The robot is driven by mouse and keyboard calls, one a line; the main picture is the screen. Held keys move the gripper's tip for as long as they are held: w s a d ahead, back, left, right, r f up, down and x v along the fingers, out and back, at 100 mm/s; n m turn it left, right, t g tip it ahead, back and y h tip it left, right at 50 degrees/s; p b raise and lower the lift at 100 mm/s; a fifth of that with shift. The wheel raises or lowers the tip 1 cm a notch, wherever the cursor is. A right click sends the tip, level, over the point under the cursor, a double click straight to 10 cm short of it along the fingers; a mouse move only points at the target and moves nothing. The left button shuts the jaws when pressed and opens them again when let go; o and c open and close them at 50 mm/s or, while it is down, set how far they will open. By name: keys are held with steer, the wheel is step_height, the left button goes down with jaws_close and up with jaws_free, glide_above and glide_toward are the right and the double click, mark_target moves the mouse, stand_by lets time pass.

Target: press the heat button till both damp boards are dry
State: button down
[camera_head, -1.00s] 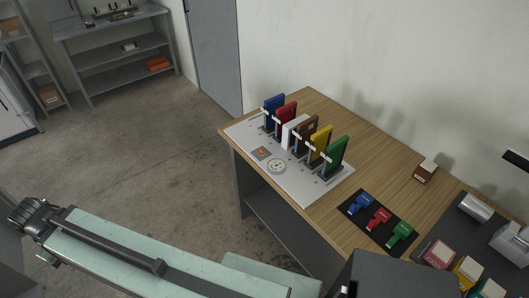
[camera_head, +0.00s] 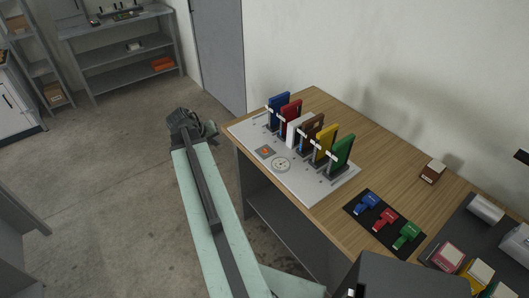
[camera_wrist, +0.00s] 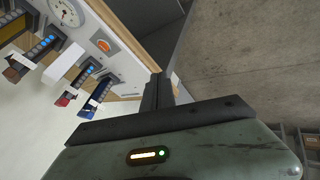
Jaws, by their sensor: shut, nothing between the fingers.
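A row of upright boards stands in holders on a pale panel on the bench: blue (camera_head: 274,103), red (camera_head: 291,107), white (camera_head: 299,128), brown (camera_head: 313,126), yellow (camera_head: 326,143) and green (camera_head: 343,152). An orange button (camera_head: 265,152) lies in front of them, beside a round dial (camera_head: 281,164). In the wrist view the button (camera_wrist: 104,46) and dial (camera_wrist: 66,12) show at upper left; several holders carry lit blue dots. My gripper (camera_wrist: 158,88) is shut and empty, apart from the button. In the head view my arm's end is off the bench's left edge.
A dark mat (camera_head: 361,224) with blue, red and green clamp-like pieces lies nearer on the bench (camera_head: 385,158). A small brown-and-white block (camera_head: 432,172) stands behind it. Grey shelves (camera_head: 118,50) are far left.

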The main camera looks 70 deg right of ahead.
mark_target(264, 151)
steer(key=s+d+r+m+g+h, duration=0.1)
steer(key=s+d+r+m+g, duration=0.1)
steer(key=s+d, duration=1)
steer(key=s+m, duration=0.1)
steer(key=s, duration=0.2)
steer(key=shift+s+d+h+b, duration=0.15)
steer(key=shift+s+h+b, duration=0.15)
steer(key=shift+s, duration=0.1)
step_height(264, 151, down, 9)
steer(key=b, duration=0.9)
steer(key=shift+r, duration=0.15)
stand_by(0.3)
steer(key=shift+f+b, duration=0.35)
steer(key=shift+f, duration=0.1)
